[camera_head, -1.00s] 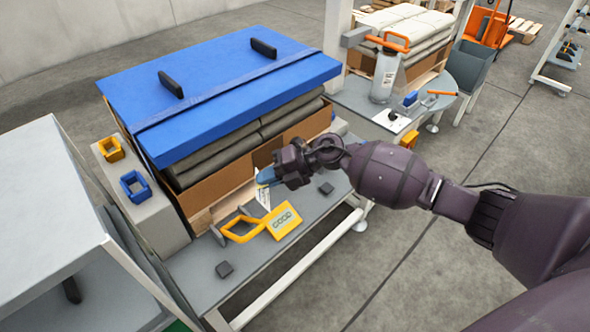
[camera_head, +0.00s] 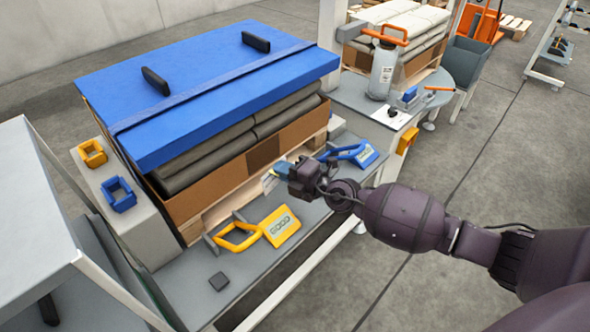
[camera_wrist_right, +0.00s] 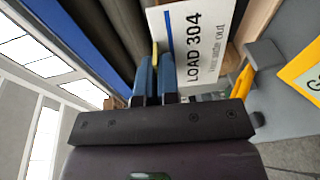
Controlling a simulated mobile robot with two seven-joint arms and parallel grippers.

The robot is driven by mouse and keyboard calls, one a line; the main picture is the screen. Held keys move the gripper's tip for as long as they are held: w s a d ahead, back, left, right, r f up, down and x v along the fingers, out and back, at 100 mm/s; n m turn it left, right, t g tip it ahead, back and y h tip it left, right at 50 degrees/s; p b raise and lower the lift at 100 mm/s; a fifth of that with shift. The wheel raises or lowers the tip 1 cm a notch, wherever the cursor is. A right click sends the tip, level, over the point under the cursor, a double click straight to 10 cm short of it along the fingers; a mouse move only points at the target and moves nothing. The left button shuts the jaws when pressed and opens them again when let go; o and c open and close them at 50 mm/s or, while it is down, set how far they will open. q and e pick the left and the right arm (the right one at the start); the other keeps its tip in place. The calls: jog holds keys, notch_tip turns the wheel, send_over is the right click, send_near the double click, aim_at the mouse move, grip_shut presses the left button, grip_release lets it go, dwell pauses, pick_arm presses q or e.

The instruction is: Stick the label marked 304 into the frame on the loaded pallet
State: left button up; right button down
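The white label (camera_wrist_right: 193,45) fills the upper right of the right wrist view and reads LOAD 304. It has a blue stripe. My right gripper (camera_wrist_right: 155,70) is shut on the label's edge by a thin yellow strip. In the head view this gripper (camera_head: 283,170) is just in front of the loaded pallet's long side, with the label (camera_head: 269,183) at its fingertips. The loaded pallet (camera_head: 192,231) carries a cardboard tray (camera_head: 212,187), grey sacks and a blue cover. A dark brown rectangle (camera_head: 263,153) shows on the tray's side; I cannot tell if it is the frame. My left gripper is out of view.
A second sack pallet stands behind.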

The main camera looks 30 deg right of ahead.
jog(key=d+f+m+t+h+b, duration=0.2)
jog(key=d+f, duration=0.1)
jog(key=d, duration=0.1)
send_near(263, 147)
jog(key=shift+x, duration=1.25)
jog(key=shift+w+a+f+t, duration=0.1)
jog(key=shift+w+a, duration=0.1)
jog(key=shift+w, duration=0.25)
jog(key=shift+w+a+r+t, duration=0.1)
jog(key=shift+w+a, duration=0.15)
jog(key=shift+w, duration=0.2)
jog(key=shift+w+a+f+t, duration=0.1)
jog(key=shift+w+a, duration=0.1)
jog(key=shift+w, duration=0.3)
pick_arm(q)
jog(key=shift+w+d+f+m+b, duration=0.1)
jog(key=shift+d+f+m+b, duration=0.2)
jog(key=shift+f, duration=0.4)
pick_arm(e)
jog(key=shift+w+a, duration=0.15)
jog(key=shift+w, duration=0.2)
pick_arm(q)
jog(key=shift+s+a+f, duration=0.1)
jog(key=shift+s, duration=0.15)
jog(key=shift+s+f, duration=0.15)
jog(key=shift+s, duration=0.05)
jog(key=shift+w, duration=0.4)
